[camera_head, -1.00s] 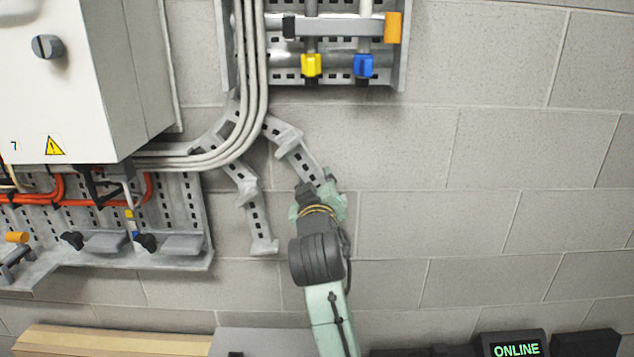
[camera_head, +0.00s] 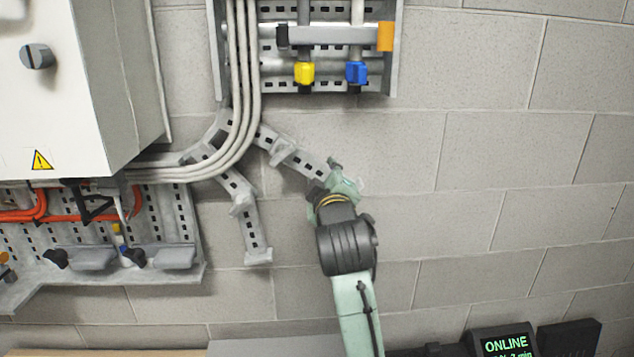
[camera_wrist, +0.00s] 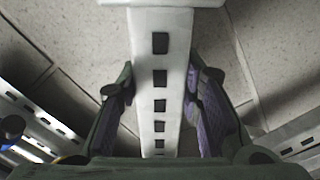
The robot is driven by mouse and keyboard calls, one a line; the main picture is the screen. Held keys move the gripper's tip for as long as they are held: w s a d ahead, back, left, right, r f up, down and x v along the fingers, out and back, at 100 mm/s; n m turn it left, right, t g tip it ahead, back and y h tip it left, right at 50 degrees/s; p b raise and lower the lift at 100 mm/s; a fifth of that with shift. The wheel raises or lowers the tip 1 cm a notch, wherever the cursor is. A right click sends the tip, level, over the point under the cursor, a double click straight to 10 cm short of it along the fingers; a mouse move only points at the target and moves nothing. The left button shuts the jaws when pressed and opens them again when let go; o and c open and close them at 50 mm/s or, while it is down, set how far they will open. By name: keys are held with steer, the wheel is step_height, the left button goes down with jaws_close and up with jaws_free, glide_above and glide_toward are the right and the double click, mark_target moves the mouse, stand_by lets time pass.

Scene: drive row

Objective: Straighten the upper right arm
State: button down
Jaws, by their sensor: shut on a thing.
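The upper right arm (camera_head: 305,163) is a grey slotted metal strip running down to the right from beside the cable bend. A joint bracket (camera_head: 283,152) divides it into a short inner and a longer outer part. The outer part slopes slightly more gently than the inner, so a small bend shows. My gripper (camera_head: 340,182) is shut on the outer end and hides its tip. In the wrist view, the slotted strip (camera_wrist: 160,105) runs between the two purple-padded fingers of my gripper (camera_wrist: 160,82).
Another slotted arm (camera_head: 250,222) hangs lower left, near my gripper. Grey cables (camera_head: 246,90) curve past the arms. A panel with yellow (camera_head: 304,73) and blue (camera_head: 356,72) connectors is above; a white cabinet (camera_head: 95,90) stands left. The block wall to the right is bare.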

steer(key=shift+d+r+n, duration=0.35)
steer(key=shift+r+n, duration=0.2)
steer(key=shift+n, duration=0.25)
steer(key=shift+r, duration=0.1)
steer(key=c, duration=1.1)
jaws_free()
steer(key=s, duration=0.7)
steer(key=shift+s, duration=0.25)
